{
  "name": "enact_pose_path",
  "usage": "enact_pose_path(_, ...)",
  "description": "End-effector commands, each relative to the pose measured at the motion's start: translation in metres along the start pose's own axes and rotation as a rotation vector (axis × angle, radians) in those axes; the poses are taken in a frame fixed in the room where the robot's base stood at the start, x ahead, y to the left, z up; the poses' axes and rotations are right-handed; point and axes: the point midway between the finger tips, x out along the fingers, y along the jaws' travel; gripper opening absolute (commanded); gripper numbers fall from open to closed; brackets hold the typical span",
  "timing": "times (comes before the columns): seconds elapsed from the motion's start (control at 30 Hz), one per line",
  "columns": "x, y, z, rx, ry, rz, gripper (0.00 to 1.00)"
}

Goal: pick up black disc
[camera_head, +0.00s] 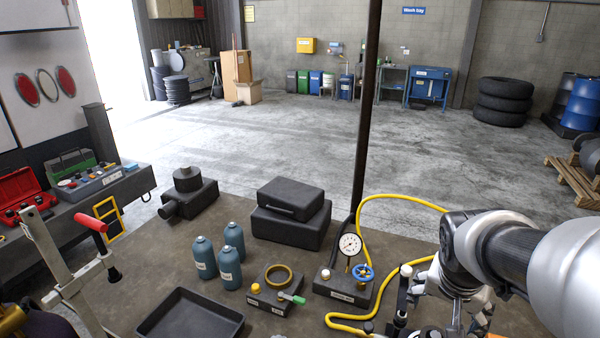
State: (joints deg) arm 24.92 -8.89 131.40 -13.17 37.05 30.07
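No black disc can be picked out with certainty. A dark round piece (187,179) sits on a dark block at the back left of the bench. A small dark round item (368,327) shows at the bench's front edge, partly cut off. My gripper (425,315) is at the lower right, over the front of the bench. Its fingers are partly hidden and run to the bottom edge, so its opening and anything in it cannot be made out.
On the bench (130,265) are a black tray (152,329), blue bottles (229,268), a block with a brass ring (278,276), dark cases (290,228) and a pressure gauge (350,244). A yellow hose (402,198) loops near my arm. A dark post (366,110) rises behind the gauge.

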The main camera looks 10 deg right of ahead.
Motion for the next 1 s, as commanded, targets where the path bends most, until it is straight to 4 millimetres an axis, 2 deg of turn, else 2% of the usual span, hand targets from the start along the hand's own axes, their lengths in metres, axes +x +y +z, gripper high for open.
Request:
enact_pose_path(0.17,0.016,0.001,0.001,0.003,-0.003,0.002,0.79)
enact_pose_path(0.4,0.070,0.001,0.004,0.001,-0.007,0.003,0.79)
enact_pose_path(0.6,0.108,0.001,0.003,0.002,-0.005,0.001,0.79)
enact_pose_path(1.0,0.136,0.004,0.006,0.001,-0.003,0.001,0.79)
